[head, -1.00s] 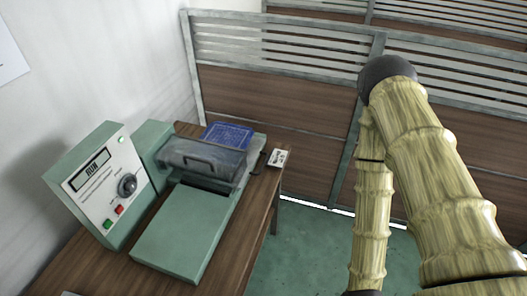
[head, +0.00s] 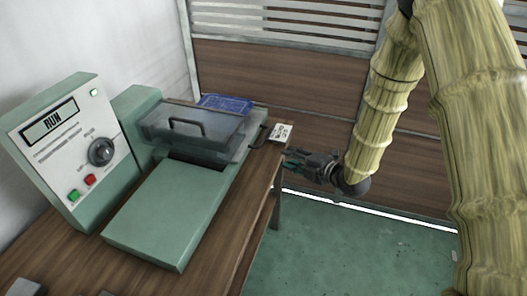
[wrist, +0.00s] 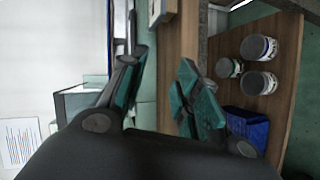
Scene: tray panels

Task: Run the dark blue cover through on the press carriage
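The press (head: 165,215) is a pale green machine on a wooden table, with a flat bed in front and a smoky clear hood (head: 190,132) with a dark handle. A dark blue flat piece (head: 225,104), likely the cover, lies behind the hood and is partly hidden by it. My gripper (head: 292,160) is just off the table's right edge, pointing left, apart from the press and the blue piece. In the wrist view, its teal-padded fingers (wrist: 162,62) stand apart with nothing between them.
The control box (head: 70,145) reads RUN and has a dial, a green button and a red button. A white label card (head: 281,133) is near the table's right edge. A panel partition (head: 290,80) stands behind.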

